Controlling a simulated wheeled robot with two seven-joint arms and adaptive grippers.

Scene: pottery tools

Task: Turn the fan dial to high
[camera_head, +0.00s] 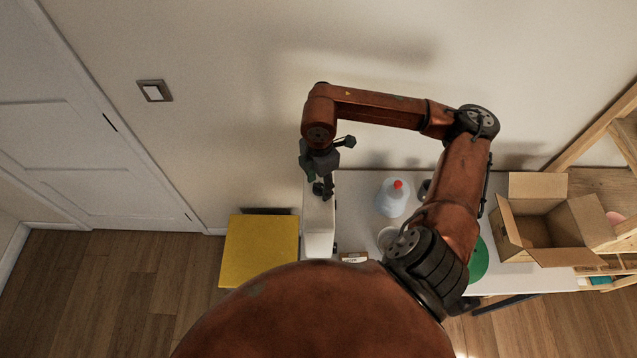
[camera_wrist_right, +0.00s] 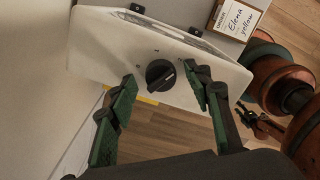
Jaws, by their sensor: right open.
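The fan control box (camera_wrist_right: 112,52) is white, and its front face shows in the right wrist view. A round black dial (camera_wrist_right: 160,75) with a raised grip bar sits on that face. In the head view my right gripper (camera_head: 324,186) is over the far end of the white box (camera_head: 319,240); the dial is hidden there. A dark claw, apparently my left gripper (camera_wrist_right: 259,124), shows small in the wrist view.
A white table (camera_head: 358,190) holds a clear bottle with a red cap (camera_head: 392,197), a name-labelled card (camera_wrist_right: 238,18) and an open cardboard box (camera_head: 545,225). A yellow panel (camera_head: 260,250) lies left of the white box. The wall is close behind.

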